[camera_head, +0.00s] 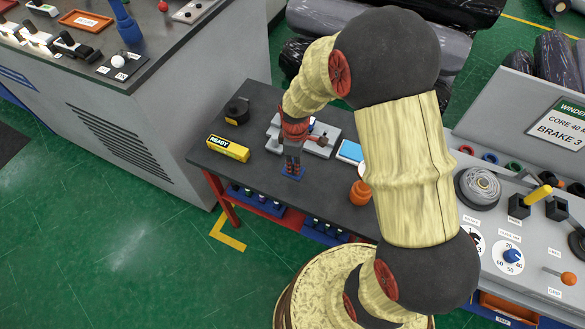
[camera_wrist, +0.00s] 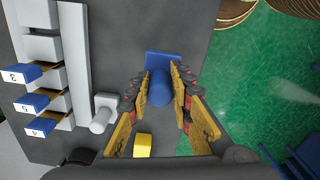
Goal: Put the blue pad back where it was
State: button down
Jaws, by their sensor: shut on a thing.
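The blue pad (camera_head: 293,171) has a flat square base and a round upright grip, and stands out near the front edge of the dark table. In the wrist view the blue pad (camera_wrist: 160,88) lies between the fingers of my gripper (camera_wrist: 166,80), which are shut on its round grip. In the head view my gripper (camera_head: 292,150) points down over the table with the pad under it. I cannot tell whether the pad's base touches the tabletop.
A yellow READY box (camera_head: 228,148) and a black object (camera_head: 236,112) sit to the left. A pale grey rack (camera_wrist: 72,60) with numbered blue tags stands behind. An orange object (camera_head: 360,192) is to the right. A control panel (camera_head: 535,235) bounds the right side.

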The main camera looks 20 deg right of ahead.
jog(key=shift+w+f, duration=0.85)
jog(key=shift+f, duration=0.3)
jog(key=shift+w+f, duration=0.1)
jog(key=shift+f, duration=1.4)
jog(key=shift+f+b, duration=0.15)
jog(key=shift+b, duration=0.2)
jog(key=c, duration=1.6)
grip_release()
